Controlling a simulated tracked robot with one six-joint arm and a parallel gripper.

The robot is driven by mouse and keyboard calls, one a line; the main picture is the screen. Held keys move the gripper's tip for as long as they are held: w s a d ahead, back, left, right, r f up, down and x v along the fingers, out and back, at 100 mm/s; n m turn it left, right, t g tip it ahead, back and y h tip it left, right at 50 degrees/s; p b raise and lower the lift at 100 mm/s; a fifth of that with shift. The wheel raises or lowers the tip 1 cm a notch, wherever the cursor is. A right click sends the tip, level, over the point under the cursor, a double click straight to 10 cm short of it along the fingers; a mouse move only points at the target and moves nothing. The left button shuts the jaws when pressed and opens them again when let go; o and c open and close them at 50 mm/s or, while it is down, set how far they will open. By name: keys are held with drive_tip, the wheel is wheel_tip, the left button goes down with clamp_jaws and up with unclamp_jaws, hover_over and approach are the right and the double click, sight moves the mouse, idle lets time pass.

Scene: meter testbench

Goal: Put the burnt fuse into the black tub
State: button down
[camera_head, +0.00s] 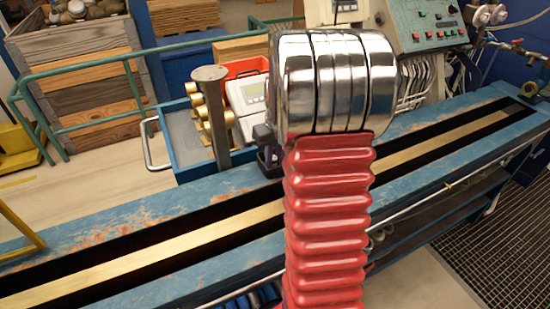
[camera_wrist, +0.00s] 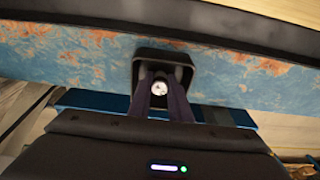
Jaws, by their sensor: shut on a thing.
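The black tub (camera_wrist: 165,54) sits on the worn blue bench edge in the wrist view. My gripper (camera_wrist: 159,80) shows there with its two dark fingers reaching over the tub's opening. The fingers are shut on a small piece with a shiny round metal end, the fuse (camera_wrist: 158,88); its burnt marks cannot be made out. The fuse lies within the tub's outline in this view, but its height over the tub floor cannot be told. In the head view my arm hides most of this spot.
The blue testbench (camera_head: 130,222) carries a long brass rail (camera_head: 160,252). A blue tray (camera_head: 187,135) with brass fittings and a white meter (camera_head: 250,98) lies behind it, by a metal post (camera_head: 214,120). A control panel (camera_head: 425,25) stands at the back right.

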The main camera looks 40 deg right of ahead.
drive_tip(key=c, duration=1.6)
unclamp_jaws()
drive_tip(key=shift+f, duration=0.1)
drive_tip(key=shift+c, duration=0.2)
wheel_tip(320, 180, up, 12)
drive_tip(key=s, duration=0.1)
drive_tip(key=shift+s+a, duration=0.25)
drive_tip(key=shift+s, duration=0.1)
drive_tip(key=shift+a, duration=0.1)
